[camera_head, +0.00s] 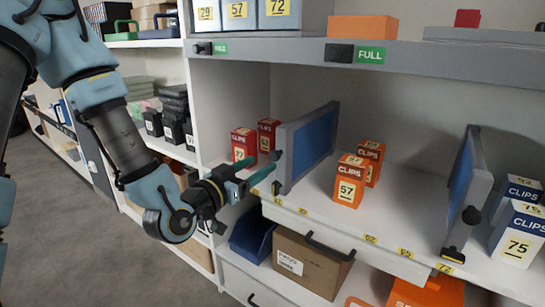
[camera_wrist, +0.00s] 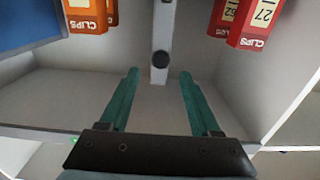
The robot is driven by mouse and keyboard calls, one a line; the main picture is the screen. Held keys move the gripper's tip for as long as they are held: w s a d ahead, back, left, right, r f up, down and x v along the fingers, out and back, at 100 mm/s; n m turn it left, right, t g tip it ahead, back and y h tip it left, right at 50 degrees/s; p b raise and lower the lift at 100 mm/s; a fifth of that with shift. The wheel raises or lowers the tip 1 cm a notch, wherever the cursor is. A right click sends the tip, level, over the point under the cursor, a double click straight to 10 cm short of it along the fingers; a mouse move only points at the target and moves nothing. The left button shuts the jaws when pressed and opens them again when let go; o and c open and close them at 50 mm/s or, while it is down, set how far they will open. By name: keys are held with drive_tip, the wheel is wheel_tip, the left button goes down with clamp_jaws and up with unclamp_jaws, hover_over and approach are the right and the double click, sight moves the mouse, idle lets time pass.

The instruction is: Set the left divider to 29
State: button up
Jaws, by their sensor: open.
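The left divider (camera_head: 308,143) stands upright on the middle shelf, a grey frame with a blue panel. Its dark round knob shows in the wrist view (camera_wrist: 160,58). My gripper (camera_head: 270,163) is open and empty, with its teal fingers pointing at the front edge of this divider. In the wrist view my fingertips (camera_wrist: 159,72) lie on either side of the line to the knob, which appears just beyond them; contact cannot be told. The divider's foot is near the left yellow labels (camera_head: 277,199) on the shelf edge; the numbers there are too small to read surely.
Red cartons (camera_head: 243,145) stand left of the divider, close to my fingers. Orange cartons (camera_head: 349,181) marked 57 stand to its right. The right divider (camera_head: 463,190) stands before blue-and-white cartons (camera_head: 516,232) marked 75. An upper shelf (camera_head: 290,48) overhangs. Bare shelf lies between orange cartons and right divider.

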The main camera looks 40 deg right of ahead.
drive_tip(key=shift+w+d+f+b, duration=0.25)
drive_tip(key=shift+d+b, duration=0.35)
drive_tip(key=shift+b, duration=0.4)
drive_tip(key=x, duration=0.9)
drive_tip(key=shift+r, duration=0.25)
drive_tip(key=shift+d, duration=0.1)
drive_tip(key=shift+c, duration=0.4)
clamp_jaws()
